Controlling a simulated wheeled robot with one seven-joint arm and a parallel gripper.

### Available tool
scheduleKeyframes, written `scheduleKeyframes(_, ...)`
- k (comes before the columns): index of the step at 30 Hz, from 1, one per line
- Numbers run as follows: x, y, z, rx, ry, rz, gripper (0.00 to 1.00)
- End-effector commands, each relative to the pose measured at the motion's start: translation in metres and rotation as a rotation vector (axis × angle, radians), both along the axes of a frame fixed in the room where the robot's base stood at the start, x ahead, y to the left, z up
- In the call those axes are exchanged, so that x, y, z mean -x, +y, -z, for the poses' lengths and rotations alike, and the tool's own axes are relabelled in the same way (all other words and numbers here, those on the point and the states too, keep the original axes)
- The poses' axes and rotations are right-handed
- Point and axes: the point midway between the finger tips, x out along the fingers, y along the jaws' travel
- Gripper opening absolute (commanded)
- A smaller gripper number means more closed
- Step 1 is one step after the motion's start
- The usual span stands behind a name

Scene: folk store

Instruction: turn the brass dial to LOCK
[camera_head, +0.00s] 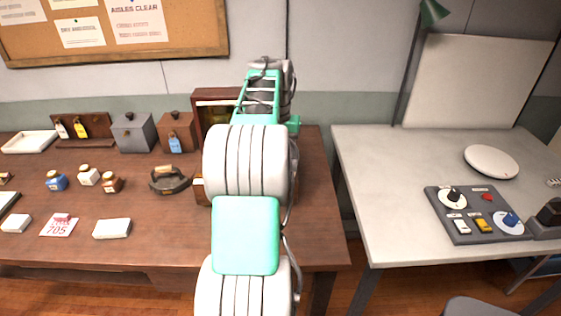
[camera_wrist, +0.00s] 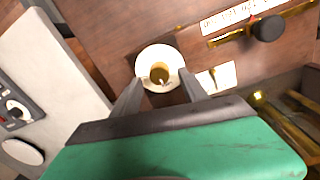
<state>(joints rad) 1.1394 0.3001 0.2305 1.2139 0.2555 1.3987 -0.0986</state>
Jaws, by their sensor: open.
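The brass dial (camera_wrist: 159,75) shows in the wrist view as a brass knob in the middle of a round white plate (camera_wrist: 146,56). The plate is on a dark brown wooden surface. My gripper (camera_wrist: 160,84) is open. Its two grey fingers reach toward the dial from either side of the plate's lower part, with the knob between their lines. I cannot tell whether they touch it. No LOCK marking is readable, and the dial's setting cannot be told. In the head view my arm hides the dial and my gripper.
A brass slider with a black knob (camera_wrist: 267,28) lies beside a lettered strip (camera_wrist: 240,14). A white card (camera_wrist: 217,78) is close to the dial. A dark red cabinet (camera_head: 214,97) stands behind my arm. The iron (camera_head: 169,180) and several small goods are left; a grey table (camera_head: 385,160) is right.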

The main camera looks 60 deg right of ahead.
Motion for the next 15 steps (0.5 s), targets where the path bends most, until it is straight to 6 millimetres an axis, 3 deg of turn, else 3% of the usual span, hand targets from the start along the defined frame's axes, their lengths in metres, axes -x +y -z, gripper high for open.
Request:
scheduleKeyframes(1, -0.002, -0.001, -0.016, 0.004, -0.002, 0.000, 0.52)
scheduleKeyframes(6, -0.003, 0.001, -0.051, 0.001, 0.000, -0.002, 0.52)
scheduleKeyframes(15, -0.003, 0.001, -0.056, 0.000, 0.000, 0.000, 0.52)
